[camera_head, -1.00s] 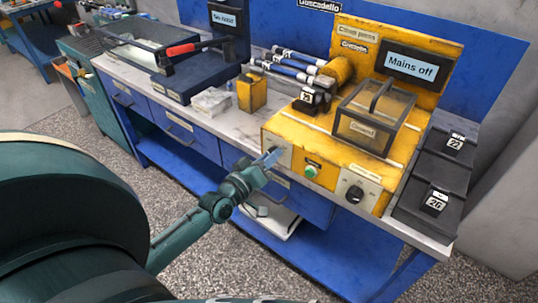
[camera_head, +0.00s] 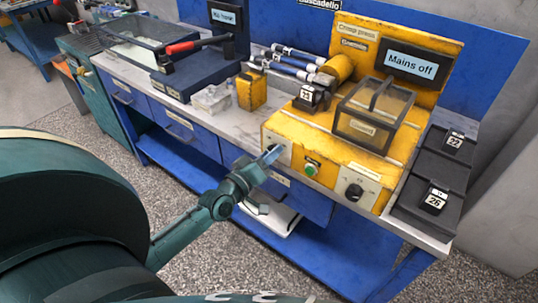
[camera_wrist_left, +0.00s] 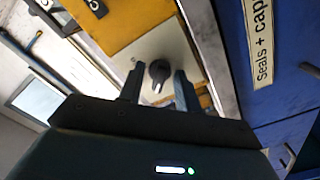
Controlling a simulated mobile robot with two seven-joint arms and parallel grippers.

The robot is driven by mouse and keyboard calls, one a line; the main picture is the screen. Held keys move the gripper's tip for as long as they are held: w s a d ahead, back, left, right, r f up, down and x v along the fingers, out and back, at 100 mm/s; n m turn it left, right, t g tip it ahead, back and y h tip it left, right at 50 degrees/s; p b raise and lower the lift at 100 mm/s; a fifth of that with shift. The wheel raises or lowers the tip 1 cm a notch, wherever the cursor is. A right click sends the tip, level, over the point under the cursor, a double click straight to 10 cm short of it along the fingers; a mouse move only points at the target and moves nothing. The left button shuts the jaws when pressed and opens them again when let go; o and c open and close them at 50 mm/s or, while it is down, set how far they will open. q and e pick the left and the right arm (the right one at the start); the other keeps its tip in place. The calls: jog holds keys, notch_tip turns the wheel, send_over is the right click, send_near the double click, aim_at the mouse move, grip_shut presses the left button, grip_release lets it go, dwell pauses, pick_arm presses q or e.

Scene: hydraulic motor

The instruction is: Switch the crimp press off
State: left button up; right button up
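The yellow crimp press (camera_head: 330,145) stands on the bench; its screen (camera_head: 411,66) reads "Mains off". Its front has a pale plate at the left, a green button (camera_head: 311,169) and a black knob (camera_head: 355,191) on a pale plate at the right. My left gripper (camera_head: 272,154) is at the left plate and covers part of it. In the left wrist view, a dark rotary knob (camera_wrist_left: 158,72) on a pale plate lies between the spread fingertips of my left gripper (camera_wrist_left: 159,82). Gaps show on both sides of the knob. My right gripper is not in view.
A clear-lidded guard (camera_head: 374,118) sits on the press. Black trays (camera_head: 408,206) with tags 22 and 26 are at its right. A small yellow block (camera_head: 251,91) and hoses (camera_head: 290,65) lie to the left and behind. Blue drawers (camera_head: 185,128) run below the bench top.

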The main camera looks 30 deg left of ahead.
pick_arm(q)
jog(key=s+a, duration=0.1)
jog(key=s, duration=1.2)
